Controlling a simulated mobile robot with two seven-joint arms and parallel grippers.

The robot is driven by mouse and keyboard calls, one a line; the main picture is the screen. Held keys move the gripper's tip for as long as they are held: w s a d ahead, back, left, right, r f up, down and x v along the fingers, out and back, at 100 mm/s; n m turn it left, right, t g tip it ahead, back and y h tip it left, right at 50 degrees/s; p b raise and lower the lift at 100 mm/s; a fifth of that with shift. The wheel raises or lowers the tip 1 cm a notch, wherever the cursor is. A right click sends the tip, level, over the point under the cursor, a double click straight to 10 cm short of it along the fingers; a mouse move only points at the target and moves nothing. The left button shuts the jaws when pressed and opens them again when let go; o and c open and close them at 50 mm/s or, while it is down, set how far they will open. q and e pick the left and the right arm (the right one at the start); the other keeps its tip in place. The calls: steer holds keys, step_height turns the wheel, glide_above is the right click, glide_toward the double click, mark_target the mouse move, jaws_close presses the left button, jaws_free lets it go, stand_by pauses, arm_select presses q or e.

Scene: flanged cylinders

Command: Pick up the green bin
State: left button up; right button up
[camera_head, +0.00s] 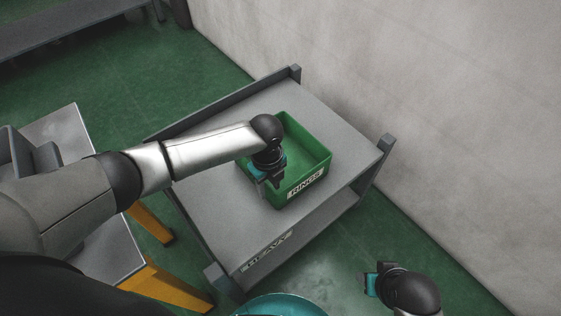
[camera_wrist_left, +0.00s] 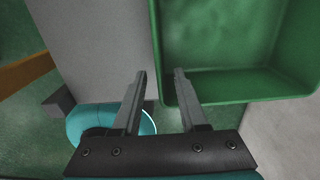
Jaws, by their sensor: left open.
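The green bin (camera_head: 322,167) is an open, empty-looking box with a white label reading "RINGS" on its front wall. It stands on the grey top of a cart. My left gripper (camera_head: 268,181) is at the bin's left side, over its near left wall. In the left wrist view the fingers (camera_wrist_left: 160,76) are apart with nothing held, and the edge of the bin (camera_wrist_left: 245,86) lies between and ahead of their tips. I cannot tell whether they touch it. My right gripper (camera_head: 370,285) is low at the right, away from the bin; its fingers are unclear.
The grey cart (camera_head: 225,205) has raised end rails, corner posts and a "HEAVY" label on its front. A pale wall (camera_head: 400,80) rises behind it. A grey table with orange legs (camera_head: 150,220) stands at the left. The cart top around the bin is clear.

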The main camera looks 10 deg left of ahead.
arm_select(q)
jaws_close()
stand_by(1.3)
